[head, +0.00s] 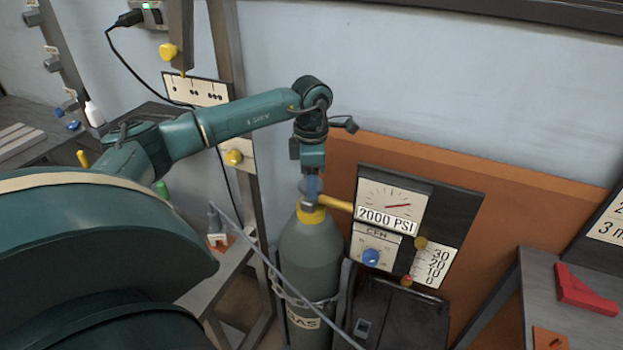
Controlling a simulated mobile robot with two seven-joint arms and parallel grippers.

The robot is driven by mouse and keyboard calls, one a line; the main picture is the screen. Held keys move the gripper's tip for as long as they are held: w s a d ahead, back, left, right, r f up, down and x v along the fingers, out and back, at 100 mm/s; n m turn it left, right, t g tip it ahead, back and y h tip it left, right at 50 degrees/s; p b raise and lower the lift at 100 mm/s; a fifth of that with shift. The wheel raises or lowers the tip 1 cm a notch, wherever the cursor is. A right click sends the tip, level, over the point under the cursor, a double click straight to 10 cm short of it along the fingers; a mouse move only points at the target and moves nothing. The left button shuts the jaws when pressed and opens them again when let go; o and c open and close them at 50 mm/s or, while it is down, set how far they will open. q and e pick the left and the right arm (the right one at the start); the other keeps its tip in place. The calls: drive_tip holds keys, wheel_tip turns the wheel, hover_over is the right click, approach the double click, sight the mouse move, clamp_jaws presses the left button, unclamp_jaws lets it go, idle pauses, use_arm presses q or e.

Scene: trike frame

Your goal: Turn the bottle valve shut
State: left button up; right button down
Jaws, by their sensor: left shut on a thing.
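The grey gas bottle (310,255) stands upright in the middle of the head view, with part of the word GAS showing low on its side. Its bottle valve (311,214) is the yellow fitting on top, and a yellow piece sticks out to the right toward the gauge panel. My left gripper (312,190) points down at the top of the valve and is shut on it. The fingers hide most of the part they hold, so how far the valve is turned cannot be seen. My right gripper is out of view.
A gauge panel (446,215) reading 2000 PSI, with a blue knob (370,257), stands right of the bottle. A dark box (385,318) is below it. A thin grey cable crosses in front of the bottle. A bench with a red block (585,291) is at the right.

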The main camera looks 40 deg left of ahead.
use_arm(q)
drive_tip(key=shift+r+m, duration=0.1)
drive_tip(key=shift+m, duration=0.6)
drive_tip(key=o, duration=1)
drive_tip(key=shift+c, duration=0.2)
wheel_tip(320, 180, up, 13)
drive_tip(key=shift+b, duration=0.3)
drive_tip(key=shift+s, duration=0.1)
